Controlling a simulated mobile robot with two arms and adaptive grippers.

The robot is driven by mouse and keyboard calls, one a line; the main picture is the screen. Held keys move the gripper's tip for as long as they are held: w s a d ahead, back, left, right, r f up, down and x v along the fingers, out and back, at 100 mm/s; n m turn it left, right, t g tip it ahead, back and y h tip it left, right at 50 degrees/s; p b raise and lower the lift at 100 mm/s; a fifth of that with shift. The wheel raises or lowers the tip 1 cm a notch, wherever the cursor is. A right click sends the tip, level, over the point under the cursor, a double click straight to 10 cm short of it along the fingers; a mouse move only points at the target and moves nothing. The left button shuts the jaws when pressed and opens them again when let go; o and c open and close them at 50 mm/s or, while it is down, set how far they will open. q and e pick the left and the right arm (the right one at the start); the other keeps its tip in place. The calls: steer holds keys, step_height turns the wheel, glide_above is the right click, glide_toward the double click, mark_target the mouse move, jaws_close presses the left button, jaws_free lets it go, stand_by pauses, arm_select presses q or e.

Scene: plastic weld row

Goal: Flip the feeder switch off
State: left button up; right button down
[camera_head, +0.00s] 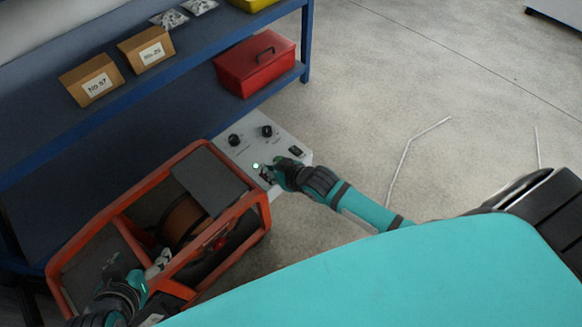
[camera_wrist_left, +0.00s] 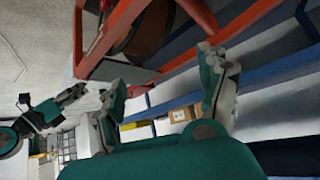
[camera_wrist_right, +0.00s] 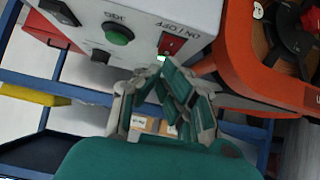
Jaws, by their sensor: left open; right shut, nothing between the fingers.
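The feeder is an orange-framed unit (camera_head: 255,203) with a brown wire spool and a grey control box (camera_head: 232,151). In the right wrist view the box front (camera_wrist_right: 190,14) carries a red switch (camera_wrist_right: 173,44) under the ON/OFF label. A small green light (camera_wrist_right: 162,58) glows beside the switch; it also shows in the head view (camera_head: 256,166). My right gripper (camera_wrist_right: 160,72) is shut and empty, its tips close to the switch; I cannot tell whether they touch. My left gripper (camera_head: 138,280) is open and empty by the near left part of the orange frame.
A blue shelf rack (camera_head: 150,95) stands behind the feeder, with cardboard boxes (camera_head: 147,50) and a red toolbox (camera_head: 256,64). A green knob (camera_wrist_right: 118,33) and black knobs sit near the switch. The concrete floor at the right is mostly open, with thin rods (camera_head: 402,158) lying there.

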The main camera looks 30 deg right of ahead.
steer(key=shift+r+p, duration=0.55)
steer(key=shift+r, duration=0.1)
arm_select(q)
steer(key=s+a+f+g+y+p, duration=0.1)
steer(key=s+a+g+p, duration=0.3)
steer(key=s, duration=0.5)
arm_select(e)
steer(key=shift+s+d+r+b, duration=0.1)
steer(key=shift+s+r+b, duration=0.25)
steer(key=shift+r, duration=0.25)
steer(key=shift+s+d+r+b, duration=0.1)
steer(key=shift+s+r+b, duration=0.2)
steer(key=shift+r, duration=0.3)
arm_select(q)
step_height(320, 180, down, 10)
steer(key=w+d+g+p, duration=0.1)
steer(key=p, duration=0.1)
steer(key=shift+w+d, duration=0.2)
steer(key=shift+d, duration=0.2)
arm_select(e)
steer(key=v, duration=0.8)
steer(key=shift+s, duration=0.25)
steer(key=shift+d+r, duration=0.1)
